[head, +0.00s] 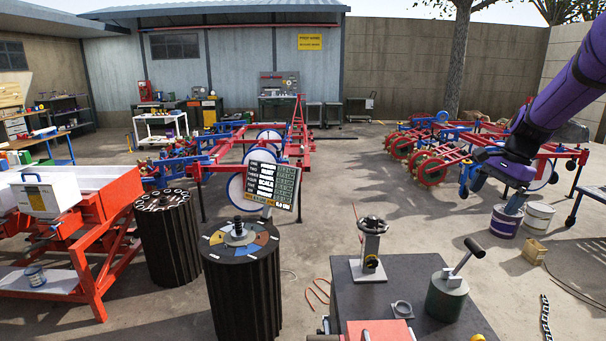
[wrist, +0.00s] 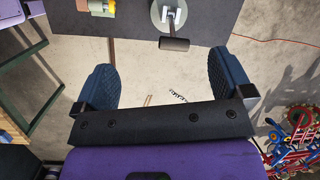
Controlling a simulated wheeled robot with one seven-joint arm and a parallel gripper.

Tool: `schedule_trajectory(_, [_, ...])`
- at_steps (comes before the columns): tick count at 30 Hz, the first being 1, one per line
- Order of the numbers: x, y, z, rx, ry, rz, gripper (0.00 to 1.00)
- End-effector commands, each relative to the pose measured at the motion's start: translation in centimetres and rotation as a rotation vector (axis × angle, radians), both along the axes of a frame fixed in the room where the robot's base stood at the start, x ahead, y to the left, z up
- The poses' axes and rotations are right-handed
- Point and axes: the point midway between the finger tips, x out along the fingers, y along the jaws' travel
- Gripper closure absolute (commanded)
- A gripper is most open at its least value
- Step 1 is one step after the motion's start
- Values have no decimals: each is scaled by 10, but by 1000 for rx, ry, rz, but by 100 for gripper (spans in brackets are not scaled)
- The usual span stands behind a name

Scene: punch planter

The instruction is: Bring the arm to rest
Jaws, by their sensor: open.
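My arm (head: 555,105), with purple links, comes in from the upper right of the head view. My gripper (wrist: 163,85) hangs at its lower end, to the right of the dark bench. In the wrist view its two dark blue ribbed fingers stand wide apart with nothing between them. The floor shows beyond the gap. In the head view the gripper (head: 492,193) is small, and the red and blue implement behind it makes its outline hard to read.
Buckets (head: 506,222) stand below the gripper in the picture. Ribbed black drums (head: 243,290) stand left. Open concrete floor lies between.

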Motion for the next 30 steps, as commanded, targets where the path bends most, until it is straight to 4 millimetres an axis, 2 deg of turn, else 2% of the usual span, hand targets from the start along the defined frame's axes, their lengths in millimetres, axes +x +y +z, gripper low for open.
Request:
schedule_trajectory(1, [-11,12,15,-16,-27,46,2])
schedule_trajectory(6, [-51,46,52,-78,-104,205,2])
schedule_trajectory(15, [-130,97,96,-194,-235,484,2])
schedule_trajectory(22, [-196,126,112,-293,-330,698,2])
schedule_trajectory(30, [-271,149,111,-423,-435,944,2])
